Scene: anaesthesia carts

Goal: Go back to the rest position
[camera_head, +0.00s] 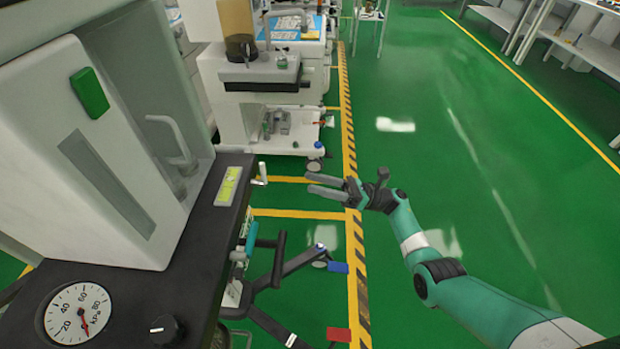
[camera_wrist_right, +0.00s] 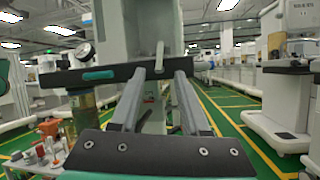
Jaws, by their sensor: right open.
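My right gripper (camera_head: 312,184) is in the middle of the camera_head view, its arm coming in from the lower right. Its two grey fingers point left, apart and empty, over the floor beside the near cart. In the right wrist view the open fingers (camera_wrist_right: 160,76) point at the near cart's dark shelf edge (camera_wrist_right: 113,74). A pale lever (camera_wrist_right: 159,56) shows between the fingertips there. I cannot tell the exact gap, but no contact shows. My left gripper is not in either view.
The near anaesthesia cart (camera_head: 120,250) fills the left, with a pressure gauge (camera_head: 77,312) and black knob (camera_head: 166,330). Its pale lever (camera_head: 262,172) sticks out towards my right gripper. Another cart (camera_head: 265,75) stands beyond. The green floor (camera_head: 480,130) at right is largely clear.

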